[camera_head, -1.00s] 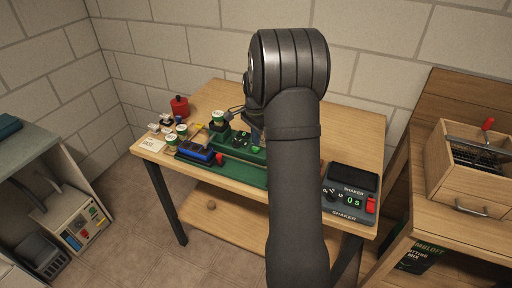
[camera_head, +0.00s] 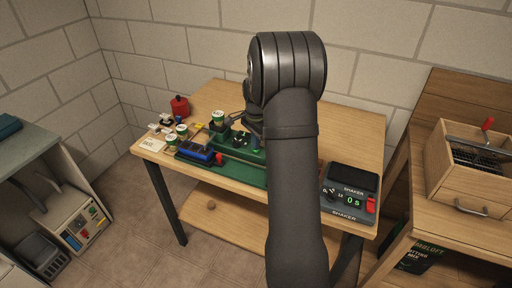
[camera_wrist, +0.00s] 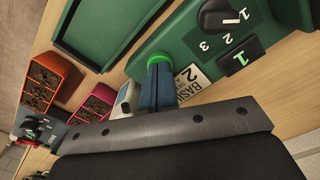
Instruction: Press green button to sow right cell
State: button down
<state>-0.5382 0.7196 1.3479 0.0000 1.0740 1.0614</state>
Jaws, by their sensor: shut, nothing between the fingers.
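In the wrist view the green button (camera_wrist: 160,58) is a bright round cap on the dark green machine. My gripper (camera_wrist: 157,72) is shut and empty, with its narrow fingertips over the button's near edge. They cover part of the cap, and I cannot tell whether they press it. In the head view my arm hides most of the green machine (camera_head: 240,153) and the button. In the wrist view an orange cell (camera_wrist: 47,70) and a pink cell (camera_wrist: 93,104), both with dark soil, lie to the left. I cannot tell which one is the right cell.
The machine has a black dial (camera_wrist: 214,17) marked with numbers, a display (camera_wrist: 236,60) reading 1 and a "BASIL 2" label (camera_wrist: 192,77). A green tray (camera_wrist: 84,62) lies beside it. The shaker (camera_head: 349,192) stands at the table's right, the red pot (camera_head: 180,106) at its back left.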

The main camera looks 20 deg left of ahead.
jog(key=shift+r, duration=0.1)
notch_tip(320, 180, up, 7)
jog(key=shift+r, duration=0.15)
dwell(0.6)
notch_tip(320, 180, up, 8)
dwell(0.9)
